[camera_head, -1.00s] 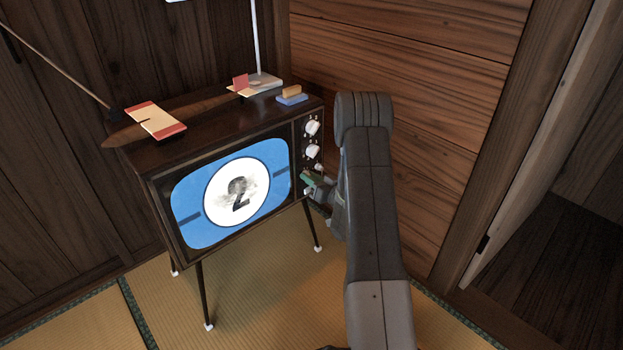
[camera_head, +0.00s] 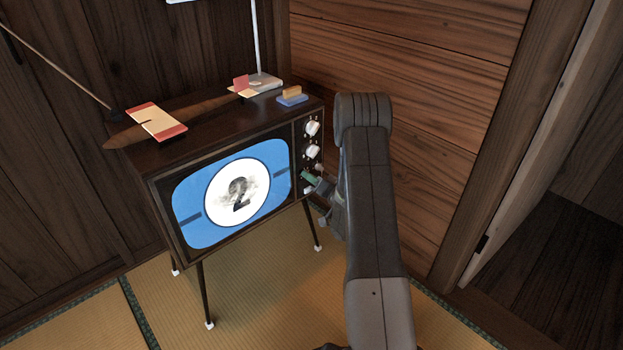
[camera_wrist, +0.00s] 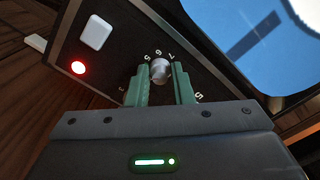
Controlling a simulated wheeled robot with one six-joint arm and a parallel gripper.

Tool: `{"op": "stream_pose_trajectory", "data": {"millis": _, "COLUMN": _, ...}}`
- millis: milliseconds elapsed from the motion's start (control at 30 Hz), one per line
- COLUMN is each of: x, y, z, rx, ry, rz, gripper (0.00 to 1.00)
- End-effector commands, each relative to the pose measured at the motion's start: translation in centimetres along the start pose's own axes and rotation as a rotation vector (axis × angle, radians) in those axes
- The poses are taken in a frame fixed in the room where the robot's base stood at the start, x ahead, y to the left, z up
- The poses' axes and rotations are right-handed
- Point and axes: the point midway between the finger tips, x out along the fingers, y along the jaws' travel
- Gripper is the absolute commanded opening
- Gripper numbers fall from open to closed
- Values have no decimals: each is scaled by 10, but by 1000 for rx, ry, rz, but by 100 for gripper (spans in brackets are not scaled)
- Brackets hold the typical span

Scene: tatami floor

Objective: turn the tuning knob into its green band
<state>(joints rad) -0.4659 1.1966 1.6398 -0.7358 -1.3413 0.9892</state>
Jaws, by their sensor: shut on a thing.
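The television (camera_head: 235,190) stands on thin legs, with its knobs in a column at the right of its screen. In the wrist view the tuning knob (camera_wrist: 160,70) is a small silver knob with printed numbers around it. The green fingers of my gripper (camera_wrist: 161,82) are shut on it, one on each side. In the head view my gripper (camera_head: 312,181) is at the lower part of the control panel, and the arm and fingers largely hide this knob. I cannot make out a green band or the knob's pointer.
Two larger white knobs (camera_head: 312,129) (camera_head: 313,151) sit higher on the panel. A red lamp (camera_wrist: 78,68) and a white button (camera_wrist: 96,33) are beside the held knob. Several small items, including a blue-and-tan block (camera_head: 292,97), lie on the television top. A wooden wall (camera_head: 430,100) stands behind.

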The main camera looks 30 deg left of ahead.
Motion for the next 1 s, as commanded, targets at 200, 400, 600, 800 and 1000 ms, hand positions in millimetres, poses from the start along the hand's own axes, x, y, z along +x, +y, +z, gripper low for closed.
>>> {"op": "stream_pose_trajectory", "data": {"millis": 200, "x": 0, "y": 0, "z": 0, "rx": 0, "ry": -1, "rz": 0, "gripper": 0}}
{"op": "stream_pose_trajectory", "data": {"millis": 400, "x": 0, "y": 0, "z": 0, "rx": 0, "ry": -1, "rz": 0, "gripper": 37}}
{"op": "stream_pose_trajectory", "data": {"millis": 600, "x": 0, "y": 0, "z": 0, "rx": -1, "ry": 0, "rz": 0, "gripper": 37}}
{"op": "stream_pose_trajectory", "data": {"millis": 800, "x": -13, "y": 0, "z": -1, "rx": 1, "ry": -1, "rz": 2, "gripper": 37}}
{"op": "stream_pose_trajectory", "data": {"millis": 1000, "x": -54, "y": -1, "z": -3, "rx": 2, "ry": 1, "rz": 5, "gripper": 37}}
